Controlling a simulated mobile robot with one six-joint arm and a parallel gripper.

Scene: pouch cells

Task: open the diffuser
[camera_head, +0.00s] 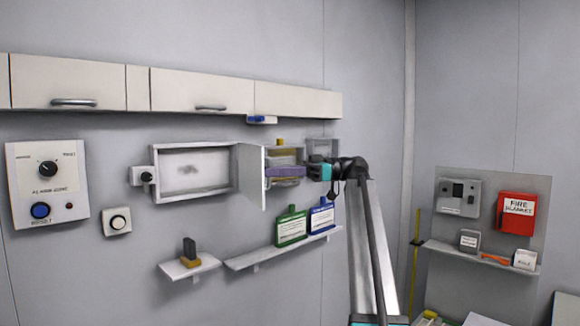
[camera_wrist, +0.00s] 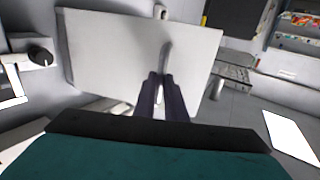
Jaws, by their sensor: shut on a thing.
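The diffuser, a flat white panel (camera_head: 249,178), stands swung out from the right side of a shallow white wall box (camera_head: 190,192). The box's inside shows, with a grey smudge on its back. In the wrist view the panel (camera_wrist: 105,50) fills the upper middle, with a slim upright grey handle (camera_wrist: 165,52) on its face. My gripper (camera_head: 273,171) is beside the panel, on its right in the head view. In the wrist view my gripper's dark fingers (camera_wrist: 161,82) are closed around the lower part of the handle. The fingers hide that part.
A small knob unit (camera_head: 143,177) is left of the box. Cabinets (camera_head: 200,90) run above.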

